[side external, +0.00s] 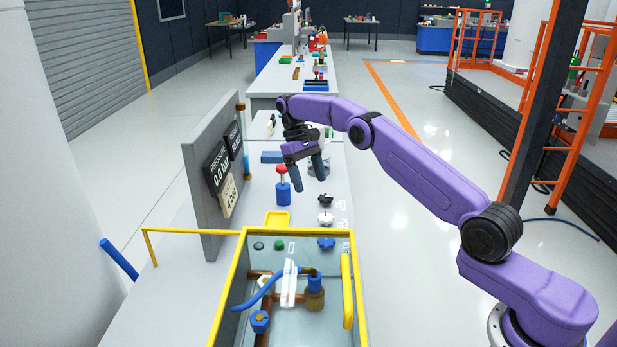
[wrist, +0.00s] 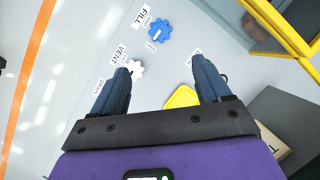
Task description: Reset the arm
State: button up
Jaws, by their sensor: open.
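My gripper (side external: 311,181) hangs from the purple arm above the grey bench, fingers pointing down and apart, with nothing between them. In the wrist view its two blue-grey fingers (wrist: 160,82) are spread wide over the bench top. A white knob (wrist: 136,69) labelled VENT shows by the left finger, and a blue knob (wrist: 159,30) labelled FILL shows farther ahead. A yellow piece (wrist: 181,97) lies between the fingers in the picture, below them on the bench.
A yellow-framed glass tank (side external: 240,270) with pipes stands at the near end. A grey panel (side external: 200,160) with gauge displays rises at the left. A red-topped blue device (side external: 283,192) stands beside my gripper. Black (side external: 325,199) and white knobs (side external: 325,218) sit on the bench.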

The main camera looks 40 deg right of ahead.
jog(key=s+a+r+n+t+h, duration=0.1)
jog(key=s+a+r+n, duration=0.2)
jog(key=s+a+r, duration=0.35)
jog(key=s+a+r+n+t, duration=0.2)
jog(key=s+a+r+n, duration=0.1)
jog(key=s+a, duration=0.65)
jog(key=s+d+f+n, duration=0.1)
jog(key=s+d+n, duration=0.2)
jog(key=s, duration=1.1)
jog(key=s+d+f+n+t+y, duration=0.1)
jog(key=s+d+f+n, duration=0.1)
jog(key=s, duration=1.2)
jog(key=shift+s+d+f+n+t, duration=0.15)
jog(key=shift+d+f+n+t, duration=0.15)
jog(key=shift+d+n, duration=0.35)
